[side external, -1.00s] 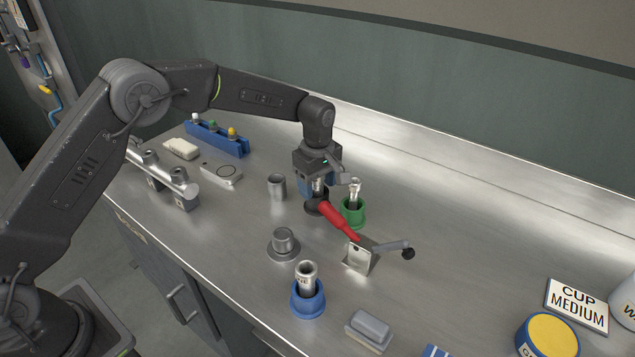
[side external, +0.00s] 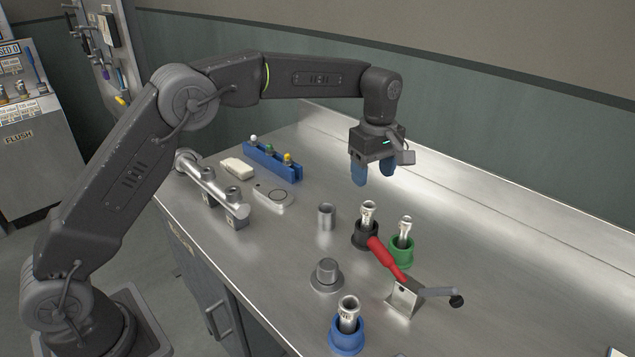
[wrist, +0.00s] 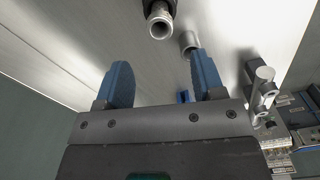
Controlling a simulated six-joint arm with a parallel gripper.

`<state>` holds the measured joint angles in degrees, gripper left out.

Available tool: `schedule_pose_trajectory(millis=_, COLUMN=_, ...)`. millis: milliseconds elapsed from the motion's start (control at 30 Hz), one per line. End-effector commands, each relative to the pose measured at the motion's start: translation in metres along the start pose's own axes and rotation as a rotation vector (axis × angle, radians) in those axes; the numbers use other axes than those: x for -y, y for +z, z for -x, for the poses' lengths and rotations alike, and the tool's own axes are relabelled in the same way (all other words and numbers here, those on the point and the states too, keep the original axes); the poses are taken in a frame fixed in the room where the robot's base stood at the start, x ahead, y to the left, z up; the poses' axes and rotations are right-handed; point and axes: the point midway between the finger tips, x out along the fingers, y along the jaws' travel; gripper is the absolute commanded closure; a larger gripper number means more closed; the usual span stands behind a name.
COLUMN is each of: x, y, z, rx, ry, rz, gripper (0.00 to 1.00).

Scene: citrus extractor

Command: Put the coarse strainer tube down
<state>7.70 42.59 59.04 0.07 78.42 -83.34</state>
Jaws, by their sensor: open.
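A silver strainer tube (side external: 368,212) stands upright in the black holder (side external: 366,238), left of the red-handled tool. I take it for the coarse one, though I cannot read a marking. It also shows at the top of the wrist view (wrist: 160,24). My gripper (side external: 373,172) is open and empty, with its blue fingers pointing down above the tube and clear of it. Another tube (side external: 405,228) stands in a green holder (side external: 401,252), and one more (side external: 348,310) stands in a blue holder (side external: 347,338).
A red-handled lever (side external: 388,259) on a metal bracket (side external: 403,298) stands just in front of the black and green holders. A grey cup (side external: 326,216) and a round grey stand (side external: 327,276) are to the left. A blue rack (side external: 272,163) is farther back. The counter's right side is mostly clear.

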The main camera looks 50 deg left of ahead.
Motion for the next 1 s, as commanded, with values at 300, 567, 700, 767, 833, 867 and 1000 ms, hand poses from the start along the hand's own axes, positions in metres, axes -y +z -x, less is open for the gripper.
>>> schedule_pose_trajectory(millis=300, x=0.023, y=-0.004, z=0.033, rx=-0.008, ry=0.046, rz=-0.104, gripper=0.38)
schedule_pose_trajectory(millis=567, x=0.113, y=-0.009, z=0.098, rx=-0.068, ry=0.167, rz=-0.451, gripper=0.38)
schedule_pose_trajectory(millis=700, x=0.171, y=-0.007, z=0.115, rx=-0.125, ry=0.224, rz=-0.646, gripper=0.38)
schedule_pose_trajectory(millis=767, x=0.196, y=-0.005, z=0.118, rx=-0.154, ry=0.246, rz=-0.729, gripper=0.38)
schedule_pose_trajectory(millis=833, x=0.225, y=-0.003, z=0.117, rx=-0.191, ry=0.269, rz=-0.826, gripper=0.38)
schedule_pose_trajectory(millis=867, x=0.237, y=-0.002, z=0.116, rx=-0.209, ry=0.279, rz=-0.866, gripper=0.38)
schedule_pose_trajectory(millis=1000, x=0.29, y=0.004, z=0.102, rx=-0.293, ry=0.31, rz=-1.049, gripper=0.38)
